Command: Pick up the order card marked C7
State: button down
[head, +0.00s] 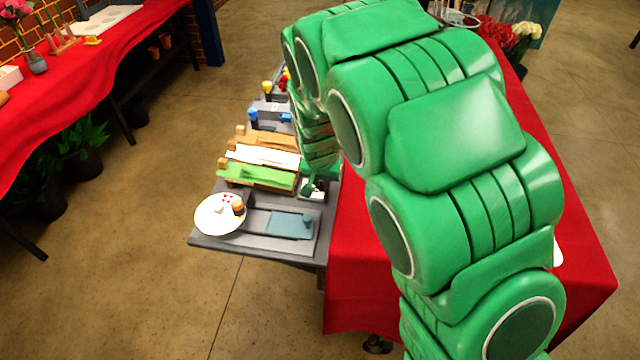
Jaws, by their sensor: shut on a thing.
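My gripper (309,188) is at the far end of my green arm, low over the right edge of the grey side table (205,243). It is small and partly hidden by my arm. It is shut on what looks like an order card, mostly hidden. A small pale, grey-framed item (316,194) is right at the gripper; whether it is the card or its holder I cannot tell. No C7 mark is readable anywhere.
A white round plate (212,222) with small items and a grey-blue tray (262,222) lie at the front. Green (250,176), white and tan racks stand behind. The red-covered table (350,290) is to the right. Another red-covered table (60,90) stands at left, with open floor between.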

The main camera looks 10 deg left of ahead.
notch_tip(320, 180, up, 3)
jog(key=shift+f, duration=0.1)
jog(key=shift+s+d+r, duration=0.95)
jog(key=shift+s+r, duration=0.75)
jog(key=shift+s, duration=0.45)
jog(key=shift+s+d+r, duration=0.9)
jog(key=shift+s+r, duration=0.75)
jog(key=shift+s, duration=0.45)
jog(key=shift+s+d+r, duration=0.95)
jog(key=shift+s+r, duration=0.75)
jog(key=shift+s, duration=0.45)
